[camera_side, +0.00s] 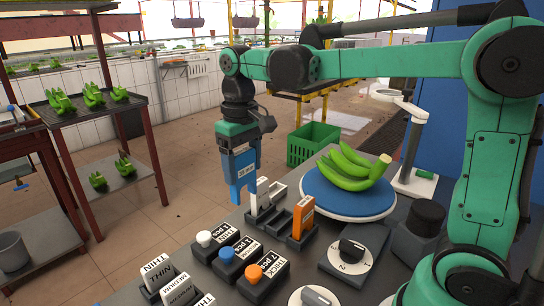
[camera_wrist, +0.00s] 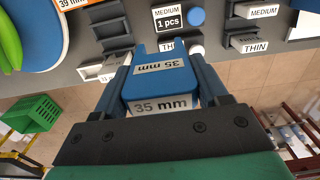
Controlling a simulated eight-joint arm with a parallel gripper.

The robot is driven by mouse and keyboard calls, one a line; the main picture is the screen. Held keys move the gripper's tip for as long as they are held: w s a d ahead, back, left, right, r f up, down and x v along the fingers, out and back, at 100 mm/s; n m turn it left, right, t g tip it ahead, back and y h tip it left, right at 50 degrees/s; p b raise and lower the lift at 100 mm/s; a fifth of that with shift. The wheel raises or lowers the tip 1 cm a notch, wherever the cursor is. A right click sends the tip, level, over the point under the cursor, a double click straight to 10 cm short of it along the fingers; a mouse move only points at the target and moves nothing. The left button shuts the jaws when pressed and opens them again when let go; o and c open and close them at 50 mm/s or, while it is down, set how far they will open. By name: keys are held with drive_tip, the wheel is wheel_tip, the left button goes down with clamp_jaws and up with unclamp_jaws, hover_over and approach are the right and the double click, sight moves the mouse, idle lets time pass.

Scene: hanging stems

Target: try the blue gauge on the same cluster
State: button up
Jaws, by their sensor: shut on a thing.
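The blue gauge (camera_side: 243,174), a forked piece marked 35 mm, hangs prongs down from my gripper (camera_side: 238,146). My gripper is shut on it. The wrist view shows the blue gauge (camera_wrist: 160,82) close up with its label. The cluster of green bananas (camera_side: 352,166) lies on a round blue turntable (camera_side: 318,200) to the right of the gauge. The gauge is clear of the cluster. Only a green edge of the cluster (camera_wrist: 12,40) shows at the wrist view's top left.
The gauge rack (camera_side: 285,228) stands below and right of the gauge, holding a white gauge (camera_side: 264,192) and an orange gauge (camera_side: 303,216). Counter boxes with a white, a blue and an orange button (camera_side: 254,272) stand in front. A dial (camera_side: 352,250) sits right of them.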

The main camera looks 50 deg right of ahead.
drive_tip(key=shift+r, duration=4.25)
